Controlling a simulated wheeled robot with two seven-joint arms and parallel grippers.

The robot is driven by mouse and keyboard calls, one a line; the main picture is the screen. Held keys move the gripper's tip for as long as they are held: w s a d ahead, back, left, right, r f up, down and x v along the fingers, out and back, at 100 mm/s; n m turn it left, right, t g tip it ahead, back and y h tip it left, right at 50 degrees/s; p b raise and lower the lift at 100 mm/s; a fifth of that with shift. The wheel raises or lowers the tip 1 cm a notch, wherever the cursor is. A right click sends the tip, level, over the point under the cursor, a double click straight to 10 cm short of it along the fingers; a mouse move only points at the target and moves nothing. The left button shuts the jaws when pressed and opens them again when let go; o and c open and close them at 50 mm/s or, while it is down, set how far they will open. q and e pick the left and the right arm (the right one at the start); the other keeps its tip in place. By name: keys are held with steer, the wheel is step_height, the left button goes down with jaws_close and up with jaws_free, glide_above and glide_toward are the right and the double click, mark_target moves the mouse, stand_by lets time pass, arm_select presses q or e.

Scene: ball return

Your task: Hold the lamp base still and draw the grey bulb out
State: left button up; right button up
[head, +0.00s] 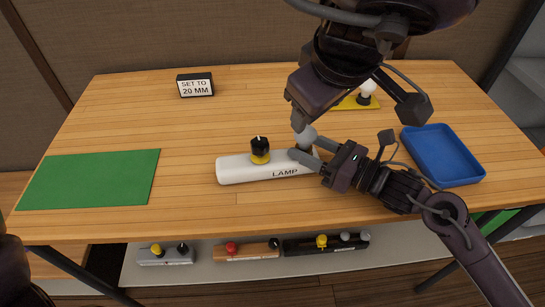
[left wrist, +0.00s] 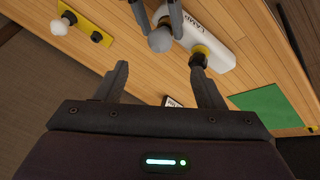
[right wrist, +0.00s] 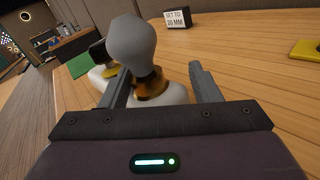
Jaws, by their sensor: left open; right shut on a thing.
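The lamp base (head: 235,168) is a white bar marked LAMP, lying on the table with a black knob on a yellow collar (head: 260,150) at its left. The grey bulb (head: 306,136) stands upright at its right end; the right wrist view shows it (right wrist: 131,42) above a brass-coloured collar (right wrist: 152,85). My right gripper (head: 313,152) is shut on the lamp base around the socket, below the bulb; the exact contact is partly hidden. My left gripper (head: 299,112) is open and empty above the bulb. In the left wrist view the bulb (left wrist: 160,40) lies beyond its fingertips, apart from them.
A yellow plate (head: 345,104) with a white bulb (head: 368,87) and black socket is at the back right. A blue tray (head: 475,177) is at the right, a green mat (head: 90,180) at the left. A sign (head: 195,85) reads SET TO 20 MM. Several items sit on a lower shelf.

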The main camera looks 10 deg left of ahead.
mark_target(308, 132)
arm_select(q)
steer(key=x, duration=1.1)
steer(key=shift+w+f, duration=0.2)
steer(key=shift+f, duration=0.15)
arm_select(e)
steer(key=shift+f, duration=0.2)
arm_select(q)
steer(key=shift+c, duration=0.3)
steer(key=c, duration=0.9)
steer(key=shift+o, duration=1.1)
steer(key=shift+c, duration=0.8)
steer(key=shift+r, duration=2.65)
arm_select(e)
steer(key=o, duration=1.1)
steer(key=shift+o, duration=0.6)
steer(key=shift+r, duration=0.15)
